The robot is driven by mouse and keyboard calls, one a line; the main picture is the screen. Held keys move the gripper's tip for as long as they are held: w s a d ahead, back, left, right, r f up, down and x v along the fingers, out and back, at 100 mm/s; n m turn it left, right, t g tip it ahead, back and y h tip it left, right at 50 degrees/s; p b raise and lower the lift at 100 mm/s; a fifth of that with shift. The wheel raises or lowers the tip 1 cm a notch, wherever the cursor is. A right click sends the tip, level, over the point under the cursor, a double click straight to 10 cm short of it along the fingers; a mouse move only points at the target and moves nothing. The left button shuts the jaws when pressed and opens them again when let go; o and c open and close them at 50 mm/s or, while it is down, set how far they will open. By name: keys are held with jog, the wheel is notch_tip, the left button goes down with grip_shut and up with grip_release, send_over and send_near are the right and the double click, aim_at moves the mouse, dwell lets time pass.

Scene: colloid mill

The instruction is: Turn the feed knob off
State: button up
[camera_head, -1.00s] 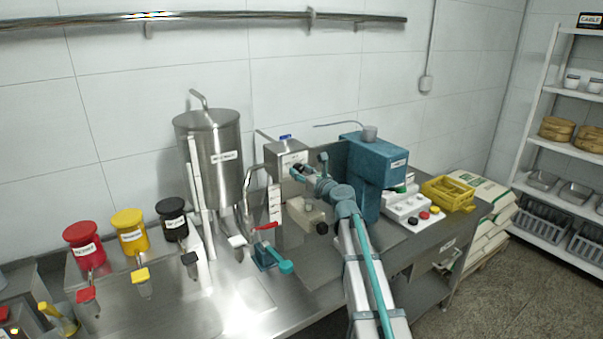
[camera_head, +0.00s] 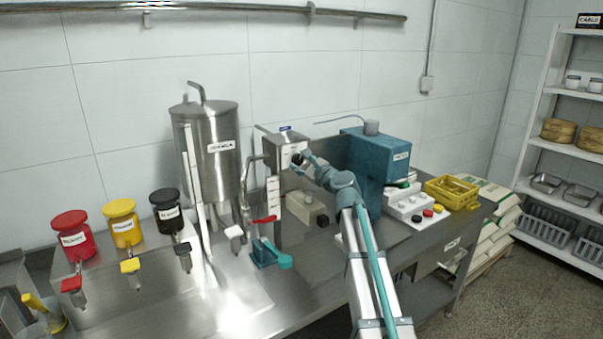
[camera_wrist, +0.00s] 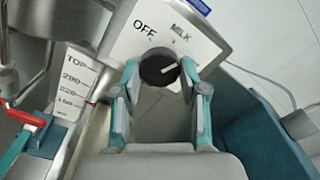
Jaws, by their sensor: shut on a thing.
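The feed knob (camera_wrist: 158,68) is a round black dial with a white pointer line, on a grey metal box (camera_wrist: 200,35) marked OFF and MILK. In the wrist view its pointer aims to the right and slightly up, away from the OFF label on the upper left. My gripper (camera_wrist: 158,75) has one teal finger on each side of the knob and is shut on it. In the head view my gripper (camera_head: 299,160) is at the front of the box, and the knob is mostly hidden there.
A steel tank (camera_head: 212,150) stands left of the box. A measuring scale (camera_wrist: 75,85) and a red-handled valve (camera_wrist: 28,118) are close on the left. A blue machine (camera_head: 375,155) stands on the right, with a white button panel (camera_head: 408,205) beside it.

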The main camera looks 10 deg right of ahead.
jog(key=n+b, duration=0.4)
jog(key=b, duration=0.1)
jog(key=shift+f+n, duration=0.2)
jog(key=shift+n, duration=0.1)
jog(key=n+b, duration=0.4)
jog(key=b, duration=0.1)
jog(key=shift+n, duration=0.3)
jog(key=n+b, duration=0.4)
jog(key=b, duration=0.1)
jog(key=shift+r, duration=0.15)
jog(key=shift+r+n+b, duration=0.15)
jog(key=shift+n+b, duration=1)
jog(key=shift+n, duration=0.35)
jog(key=o, duration=1.1)
jog(key=shift+o, duration=0.2)
